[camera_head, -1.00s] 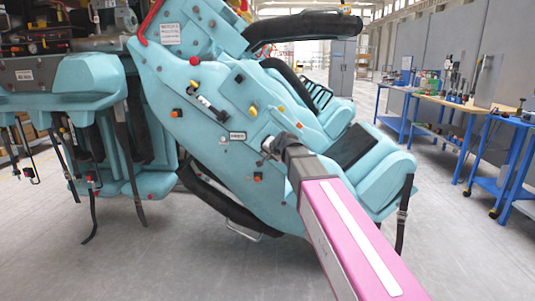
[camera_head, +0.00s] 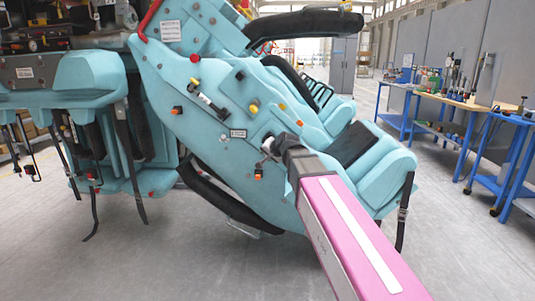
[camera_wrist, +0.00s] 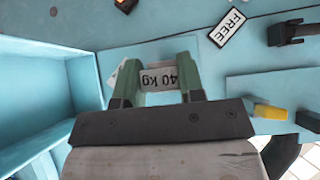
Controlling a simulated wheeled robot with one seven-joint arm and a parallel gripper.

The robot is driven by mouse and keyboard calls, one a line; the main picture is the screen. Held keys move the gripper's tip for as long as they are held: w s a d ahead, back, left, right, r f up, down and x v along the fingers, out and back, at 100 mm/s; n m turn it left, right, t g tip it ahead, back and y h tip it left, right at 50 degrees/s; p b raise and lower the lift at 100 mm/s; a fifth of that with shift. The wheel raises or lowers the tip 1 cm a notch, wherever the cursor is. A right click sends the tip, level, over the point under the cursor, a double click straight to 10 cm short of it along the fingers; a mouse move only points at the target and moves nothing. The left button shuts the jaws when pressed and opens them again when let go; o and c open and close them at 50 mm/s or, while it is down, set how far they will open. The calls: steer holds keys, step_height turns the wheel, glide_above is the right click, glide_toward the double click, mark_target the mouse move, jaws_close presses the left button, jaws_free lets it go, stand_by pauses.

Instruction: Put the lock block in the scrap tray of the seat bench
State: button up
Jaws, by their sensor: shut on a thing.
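My gripper (camera_wrist: 157,84) is shut, with its two green fingers reaching forward against the light blue seat bench (camera_head: 215,110). A small pale piece lettered "40 kg" (camera_wrist: 158,78) shows between the fingers. I take it for the lock block, but the fingers hide its sides and I cannot see its full shape. In the wrist view an open light blue tray (camera_wrist: 84,85) with raised walls lies just left of the fingers; its visible floor is bare. In the head view my gripper (camera_head: 268,146) is at the bench's side panel, mostly hidden by my pink arm.
A "FREE" plate (camera_wrist: 228,28), a dark fitting (camera_wrist: 287,33) and a yellow knob (camera_wrist: 270,111) sit on the panel right of my gripper. Black straps (camera_head: 95,215) hang at the left. Blue workbenches (camera_head: 450,105) stand at the far right. The floor between is clear.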

steer(key=shift+s, duration=0.9)
